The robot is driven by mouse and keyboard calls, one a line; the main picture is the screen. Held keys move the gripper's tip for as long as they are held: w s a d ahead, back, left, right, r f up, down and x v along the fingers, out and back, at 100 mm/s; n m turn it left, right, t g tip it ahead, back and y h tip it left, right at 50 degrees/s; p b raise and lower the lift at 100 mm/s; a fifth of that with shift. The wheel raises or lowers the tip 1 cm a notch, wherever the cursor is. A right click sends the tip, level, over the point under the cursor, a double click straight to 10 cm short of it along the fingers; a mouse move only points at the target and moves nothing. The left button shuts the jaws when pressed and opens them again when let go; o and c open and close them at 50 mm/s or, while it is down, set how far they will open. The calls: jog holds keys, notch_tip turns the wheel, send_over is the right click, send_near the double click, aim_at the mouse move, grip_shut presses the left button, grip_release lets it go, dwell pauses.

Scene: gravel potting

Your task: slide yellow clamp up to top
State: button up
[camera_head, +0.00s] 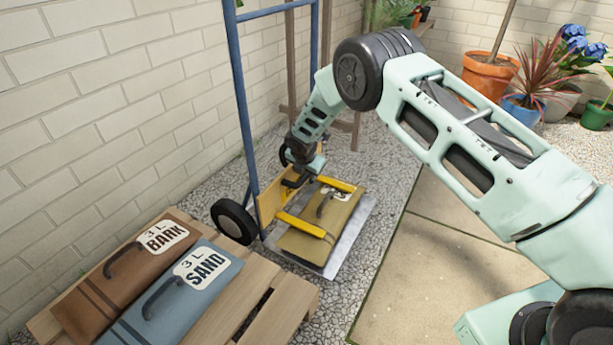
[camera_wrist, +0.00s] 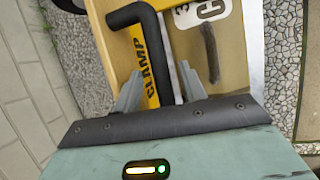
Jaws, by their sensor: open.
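The yellow clamp (camera_head: 302,225) is on a blue-framed hand truck (camera_head: 245,110), with two yellow bars over a tan bag (camera_head: 325,215). In the wrist view a yellow strip marked CLAMP (camera_wrist: 146,72) runs beside a bent black handle (camera_wrist: 158,50). My gripper (camera_head: 291,181) is at the clamp's upright yellow part. In the wrist view my gripper (camera_wrist: 160,88) is open, with one finger on each side of the handle's lower stretch. I cannot tell whether either finger touches it. In the head view my wrist partly hides the handle.
The tan bag lies on the hand truck's grey metal plate (camera_head: 352,238). A wooden pallet (camera_head: 285,310) at front left holds a bark bag (camera_head: 110,285) and a sand bag (camera_head: 180,300). A brick wall (camera_head: 90,100) is close on the left. Potted plants stand at back right.

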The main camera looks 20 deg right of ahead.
grip_shut()
notch_tip(320, 180, up, 41)
jog(key=p, duration=3.4)
jog(key=shift+r+p, duration=0.15)
jog(key=shift+p, duration=0.2)
jog(key=shift+w, duration=0.15)
grip_release()
jog(key=shift+r, duration=0.15)
jog(key=p+v, duration=0.1)
jog(key=v, duration=1.6)
jog(key=shift+s+p, duration=0.25)
jog(key=shift+p, duration=0.15)
